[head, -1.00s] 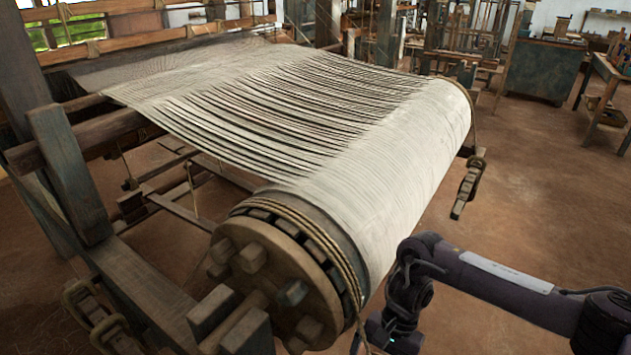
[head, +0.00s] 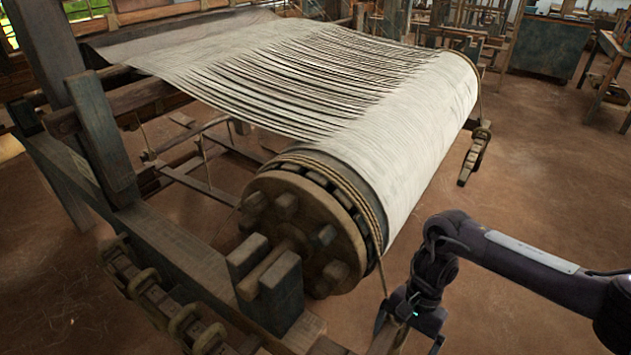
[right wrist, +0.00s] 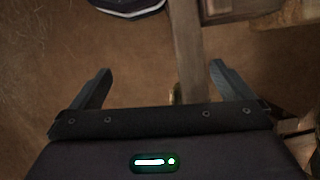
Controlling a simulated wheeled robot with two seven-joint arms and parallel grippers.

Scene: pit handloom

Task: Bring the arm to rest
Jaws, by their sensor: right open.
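My right arm comes in from the right in the head view, bent downward. Its gripper (head: 408,334) hangs low beside the near end of the loom's warp beam, in front of a wooden frame beam. In the right wrist view the gripper (right wrist: 158,74) has its two dark fingers spread wide, with nothing between them but brown floor and part of a wooden post (right wrist: 190,50). It is open and empty. My left gripper is in neither view.
The large warp beam (head: 415,140) wound with pale yarn fills the middle. Its notched wooden end wheel (head: 290,215) and rope are close to my right gripper. A wooden loom frame (head: 160,240) runs along the lower left. Earthen floor (head: 540,160) is clear at right.

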